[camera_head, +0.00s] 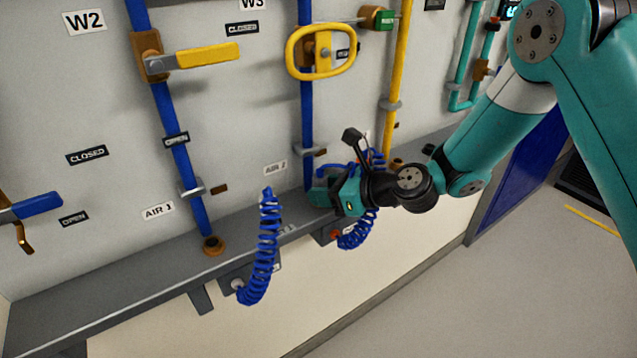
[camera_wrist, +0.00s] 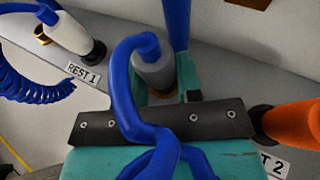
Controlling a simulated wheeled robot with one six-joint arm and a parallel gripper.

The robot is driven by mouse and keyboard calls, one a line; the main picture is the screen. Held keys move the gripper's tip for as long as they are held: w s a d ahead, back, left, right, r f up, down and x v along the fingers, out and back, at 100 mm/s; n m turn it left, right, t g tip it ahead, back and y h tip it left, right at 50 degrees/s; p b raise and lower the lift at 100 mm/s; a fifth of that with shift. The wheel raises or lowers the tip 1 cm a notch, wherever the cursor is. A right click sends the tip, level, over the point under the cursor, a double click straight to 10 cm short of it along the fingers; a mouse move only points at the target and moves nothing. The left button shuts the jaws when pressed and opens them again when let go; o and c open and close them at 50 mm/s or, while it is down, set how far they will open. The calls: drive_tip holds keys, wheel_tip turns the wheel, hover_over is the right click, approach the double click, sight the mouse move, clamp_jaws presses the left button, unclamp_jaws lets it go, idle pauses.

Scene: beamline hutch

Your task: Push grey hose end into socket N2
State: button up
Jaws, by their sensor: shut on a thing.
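My gripper (camera_head: 326,193) is shut on the grey hose end (camera_wrist: 154,72), low in front of the second blue pipe (camera_head: 307,125). In the wrist view my gripper (camera_wrist: 163,90) has its teal fingers around the grey end, and a blue hose (camera_wrist: 121,85) loops from its top back over the gripper. The blue pipe stands just behind the grey end there. The tip of the grey end is hidden, so I cannot tell whether it touches anything. No N2 label is readable. A brass fitting (camera_head: 397,163) shows at the foot of the yellow pipe (camera_head: 398,70).
A white hose end (camera_wrist: 68,33) stands by the REST 1 label (camera_wrist: 83,75). An orange hose end (camera_wrist: 292,121) is close right of my gripper. A coiled blue hose (camera_head: 262,250) hangs before the shelf (camera_head: 110,275). A yellow oval handle (camera_head: 320,52) projects above my gripper.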

sight(325, 177)
drive_tip(key=shift+r+p, duration=1.1)
drive_tip(key=shift+p, duration=0.1)
idle(0.5)
drive_tip(key=shift+r+p, duration=2.95)
drive_tip(key=shift+p, duration=0.25)
drive_tip(key=shift+d, duration=0.1)
